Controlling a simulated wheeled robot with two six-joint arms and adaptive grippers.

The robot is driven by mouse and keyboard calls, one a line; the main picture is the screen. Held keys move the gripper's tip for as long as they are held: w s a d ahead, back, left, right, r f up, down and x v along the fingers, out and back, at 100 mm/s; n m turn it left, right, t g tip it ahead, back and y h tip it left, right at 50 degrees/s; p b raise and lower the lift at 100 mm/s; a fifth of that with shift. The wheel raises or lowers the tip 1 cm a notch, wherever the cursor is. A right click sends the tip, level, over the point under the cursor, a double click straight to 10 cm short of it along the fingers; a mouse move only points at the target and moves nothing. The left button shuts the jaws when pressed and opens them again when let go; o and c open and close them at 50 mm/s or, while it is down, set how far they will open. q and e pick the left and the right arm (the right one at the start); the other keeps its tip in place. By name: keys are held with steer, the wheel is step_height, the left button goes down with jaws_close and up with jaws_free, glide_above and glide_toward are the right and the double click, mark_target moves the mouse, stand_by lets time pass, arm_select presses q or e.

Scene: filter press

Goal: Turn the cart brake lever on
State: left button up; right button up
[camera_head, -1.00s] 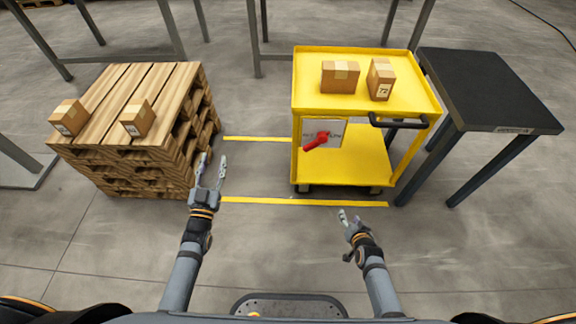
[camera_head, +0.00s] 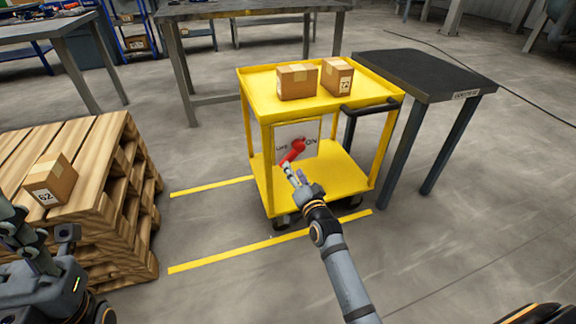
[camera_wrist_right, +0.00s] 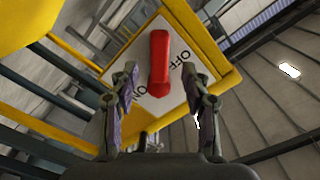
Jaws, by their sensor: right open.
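The red brake lever (camera_head: 295,150) sits on a white plate (camera_head: 312,130) on the front of the yellow cart (camera_head: 262,190). The plate reads OFF at left and ON at right in the head view. The lever's handle slants down to the left, on the OFF side. My right gripper (camera_head: 292,174) is open at the lever's lower end. In the right wrist view, the lever (camera_wrist_right: 160,62) stands in the gap between the open fingers (camera_wrist_right: 166,85); contact cannot be told. My left gripper (camera_head: 45,240) is open and empty beside the pallets, partly cut off.
Two cardboard boxes (camera_head: 297,82) stand on the cart's top shelf. A dark table (camera_head: 425,72) stands close at the cart's right. Stacked wooden pallets (camera_head: 95,150) bearing a box (camera_head: 50,180) are at left. Yellow lines (camera_head: 215,185) mark the floor, which is clear between pallets and cart.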

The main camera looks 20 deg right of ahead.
mark_target(292, 154)
steer(key=w+b, duration=0.1)
steer(key=w, duration=0.4)
steer(key=shift+w+b, duration=0.25)
steer(key=shift+b, duration=0.15)
steer(key=shift+c, duration=0.4)
jaws_close()
